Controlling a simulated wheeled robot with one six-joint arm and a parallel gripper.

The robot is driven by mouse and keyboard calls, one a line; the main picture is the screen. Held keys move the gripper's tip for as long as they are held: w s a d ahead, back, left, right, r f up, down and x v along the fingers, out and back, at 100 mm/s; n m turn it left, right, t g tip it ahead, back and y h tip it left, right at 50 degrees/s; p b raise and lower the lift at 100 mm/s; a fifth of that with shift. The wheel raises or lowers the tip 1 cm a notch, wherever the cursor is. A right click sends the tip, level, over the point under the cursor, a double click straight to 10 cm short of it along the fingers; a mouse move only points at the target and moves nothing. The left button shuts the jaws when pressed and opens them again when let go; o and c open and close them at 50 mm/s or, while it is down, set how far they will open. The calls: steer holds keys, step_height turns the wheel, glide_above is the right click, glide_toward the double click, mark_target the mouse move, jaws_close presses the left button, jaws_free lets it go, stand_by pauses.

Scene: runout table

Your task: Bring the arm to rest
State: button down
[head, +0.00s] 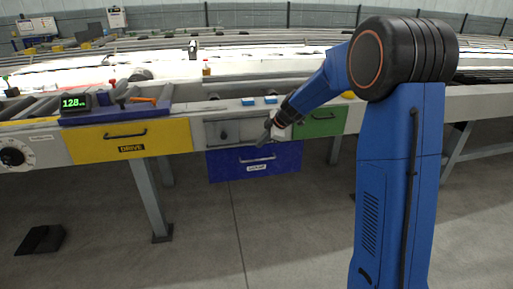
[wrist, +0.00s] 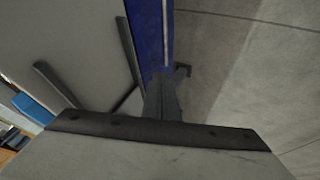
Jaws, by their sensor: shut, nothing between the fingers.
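My gripper (head: 264,134) is at the end of my blue arm, in front of the runout table's front panel, near the grey drawer (head: 222,131) and above the blue drawer (head: 250,172). It points down and to the left. In the wrist view the fingers (wrist: 163,100) are together and hold nothing. I cannot tell whether the fingers touch the panel.
A yellow drawer (head: 165,140) is at the left and a green drawer (head: 325,122) at the right. A blue tray (head: 85,118) with a display and tools lies on the table top. Table legs (head: 153,200) stand below. The floor in front is mostly clear; a black pedal (head: 40,239) lies at far left.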

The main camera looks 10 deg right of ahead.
steer(key=s+d+r+m+h, duration=0.1)
steer(key=s+r+m, duration=0.35)
steer(key=s, duration=0.85)
steer(key=s+r+m+h, duration=0.1)
steer(key=s+r+m, duration=0.35)
steer(key=s, duration=0.75)
steer(key=s+d+f+m+h, duration=0.1)
steer(key=s+d+m, duration=0.2)
steer(key=s, duration=1)
steer(key=s+d+f+m+h, duration=0.1)
steer(key=s+d+m, duration=0.2)
steer(key=s, duration=1)
steer(key=shift+s+f+m+g+h, duration=0.2)
steer(key=shift+s+m+g+h, duration=0.15)
steer(key=shift+m, duration=0.55)
